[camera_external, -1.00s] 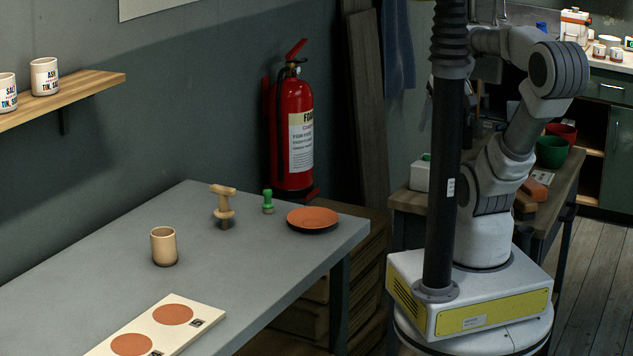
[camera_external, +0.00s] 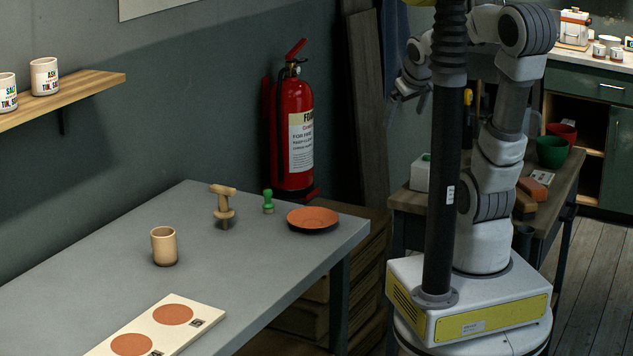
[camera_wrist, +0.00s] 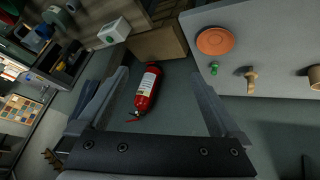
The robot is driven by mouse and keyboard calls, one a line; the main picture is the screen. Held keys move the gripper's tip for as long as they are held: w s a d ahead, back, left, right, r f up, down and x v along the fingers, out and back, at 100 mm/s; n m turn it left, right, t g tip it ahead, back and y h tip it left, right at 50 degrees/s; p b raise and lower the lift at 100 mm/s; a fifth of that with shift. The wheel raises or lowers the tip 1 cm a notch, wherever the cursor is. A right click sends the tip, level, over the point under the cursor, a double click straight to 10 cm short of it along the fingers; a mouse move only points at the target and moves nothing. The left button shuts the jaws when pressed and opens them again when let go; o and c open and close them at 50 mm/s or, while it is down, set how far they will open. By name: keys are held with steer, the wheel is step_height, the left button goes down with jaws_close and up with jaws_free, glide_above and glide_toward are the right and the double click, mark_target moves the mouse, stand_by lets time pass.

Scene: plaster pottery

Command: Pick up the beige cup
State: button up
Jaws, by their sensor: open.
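The beige cup (camera_external: 164,246) stands upright on the grey table (camera_external: 262,262), left of the wooden tool. In the wrist view the cup (camera_wrist: 315,77) is cut off by the right edge. My gripper (camera_external: 408,92) is up by the black column, well to the right of the table and far from the cup.
On the table are a wooden tool (camera_external: 223,206), a green stamp (camera_external: 268,201), a terracotta saucer (camera_external: 313,218) and a white board with terracotta discs (camera_external: 157,327). A red fire extinguisher (camera_external: 293,135) hangs on the wall behind. A shelf (camera_external: 65,101) with labelled cups is at upper left.

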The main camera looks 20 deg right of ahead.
steer(key=w+a+f+n+t+y+b, duration=0.1)
steer(key=w+a+f+n+y, duration=0.1)
steer(key=w+a+f+n, duration=0.45)
steer(key=n+g+y+b, duration=0.3)
steer(key=n+g+y, duration=0.3)
steer(key=y, duration=0.6)
glide_above(164, 247)
steer(key=d, duration=1.3)
step_height(164, 247, down, 16)
steer(key=x, duration=0.3)
steer(key=b+x, duration=0.1)
steer(key=x, duration=0.6)
steer(key=shift+w+a+b, duration=0.25)
steer(key=shift+w+b, duration=0.05)
steer(key=shift+r+x, duration=0.25)
steer(key=shift+x, duration=1.35)
steer(key=shift+r+x, duration=0.2)
steer(key=shift+x, duration=1.4)
steer(key=shift+w+a, duration=0.1)
steer(key=shift+a, duration=0.1)
steer(key=c, duration=1.4)
